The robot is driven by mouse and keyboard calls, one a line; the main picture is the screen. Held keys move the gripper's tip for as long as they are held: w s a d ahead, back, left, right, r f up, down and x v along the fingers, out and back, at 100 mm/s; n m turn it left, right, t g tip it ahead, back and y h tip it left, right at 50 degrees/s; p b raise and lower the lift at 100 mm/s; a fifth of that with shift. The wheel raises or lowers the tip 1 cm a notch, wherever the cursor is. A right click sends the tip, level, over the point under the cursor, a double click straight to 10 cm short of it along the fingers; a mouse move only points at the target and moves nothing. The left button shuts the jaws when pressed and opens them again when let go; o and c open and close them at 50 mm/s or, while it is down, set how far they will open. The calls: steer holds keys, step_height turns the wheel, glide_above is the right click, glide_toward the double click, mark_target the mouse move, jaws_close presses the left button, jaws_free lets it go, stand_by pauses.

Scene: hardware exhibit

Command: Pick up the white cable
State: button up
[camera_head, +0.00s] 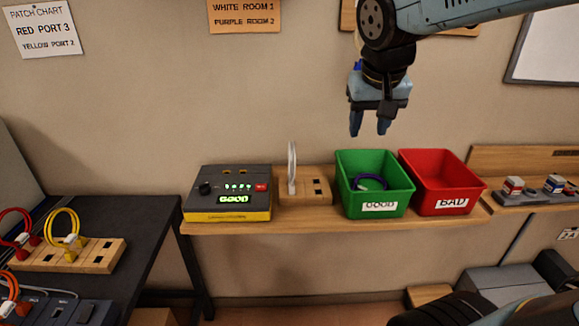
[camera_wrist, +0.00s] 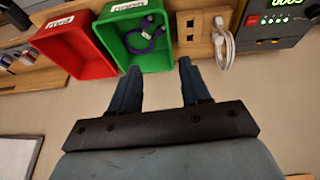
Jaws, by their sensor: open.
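The white cable (camera_head: 292,168) stands upright as a narrow loop in a wooden block (camera_head: 313,192) on the wall shelf, between the tester box and the green bin. In the wrist view the white cable (camera_wrist: 223,45) shows at the upper right, beyond and to the right of my fingers. My gripper (camera_head: 369,130) is open and empty, pointing down above the green bin, higher than the cable and to its right. In the wrist view its two fingers (camera_wrist: 158,80) are apart with nothing between them.
The tester box (camera_head: 228,193) displays GOOD. The green bin (camera_head: 373,183) holds a purple cable (camera_head: 369,181); the red bin (camera_head: 442,183), marked BAD, stands right of it. A dark table (camera_head: 120,215) at left carries a rack (camera_head: 90,258) with red and yellow cables.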

steer(key=w+a, duration=0.6)
steer(key=a, duration=0.1)
steer(key=h, duration=0.2)
glide_toward(291, 144)
steer(key=x, duration=1.2)
steer(key=shift+w+f, duration=0.1)
steer(key=shift+f, duration=0.25)
jaws_close()
